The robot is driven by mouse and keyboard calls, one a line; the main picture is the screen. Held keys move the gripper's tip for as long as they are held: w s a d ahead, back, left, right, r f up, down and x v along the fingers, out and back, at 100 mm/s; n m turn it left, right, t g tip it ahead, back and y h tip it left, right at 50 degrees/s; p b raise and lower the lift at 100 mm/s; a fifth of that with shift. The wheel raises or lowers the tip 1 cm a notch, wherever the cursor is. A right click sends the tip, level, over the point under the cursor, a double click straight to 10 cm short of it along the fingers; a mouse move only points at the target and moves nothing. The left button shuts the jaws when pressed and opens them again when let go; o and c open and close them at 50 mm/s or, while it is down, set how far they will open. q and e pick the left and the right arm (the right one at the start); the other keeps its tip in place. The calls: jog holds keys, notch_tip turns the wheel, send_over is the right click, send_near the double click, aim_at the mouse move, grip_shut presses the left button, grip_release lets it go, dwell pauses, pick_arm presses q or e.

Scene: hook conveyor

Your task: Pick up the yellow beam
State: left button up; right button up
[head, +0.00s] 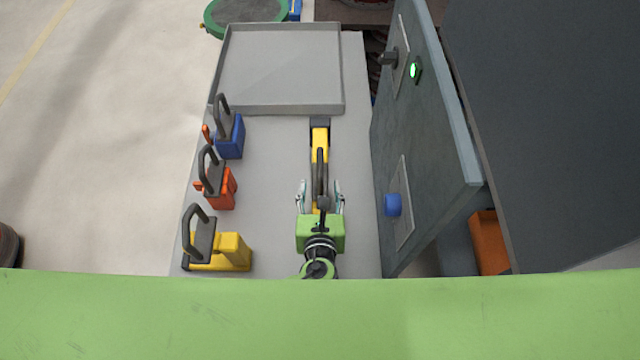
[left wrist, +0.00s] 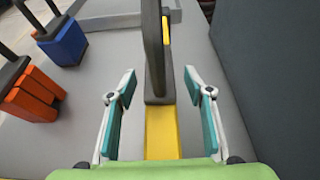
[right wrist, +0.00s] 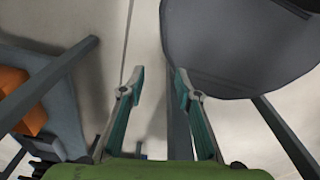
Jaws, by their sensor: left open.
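The yellow beam (head: 320,139) lies lengthwise on the grey table, with a dark end and a dark upright handle (head: 320,175) on top. My left gripper (head: 320,190) is over its near part, open, with one finger on each side. In the left wrist view the beam (left wrist: 162,135) and its handle (left wrist: 154,60) show between the spread fingers (left wrist: 161,90), with gaps on both sides. My right gripper (right wrist: 158,77) is open and empty; it shows only in the right wrist view, away from the beam.
Blue (head: 230,137), orange (head: 221,188) and yellow (head: 233,250) handled blocks stand along the table's left edge. An empty grey tray (head: 342,70) is at the back. A grey panel (head: 425,150) with a blue knob (head: 393,205) and green light rises close on the right.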

aim_at(320, 178)
pick_arm(q)
jog(key=shift+x, duration=0.95)
jog(key=shift+s, duration=0.1)
grip_shut()
jog(key=shift+r, duration=0.25)
jog(key=shift+r, duration=0.1)
jog(key=shift+r, duration=0.25)
jog(key=shift+w+r, duration=0.2)
jog(key=shift+r, duration=0.9)
jog(key=s+a+r+b, duration=0.1)
jog(key=s+a+r, duration=0.6)
jog(key=a+r, duration=0.3)
jog(key=shift+a, duration=1.15)
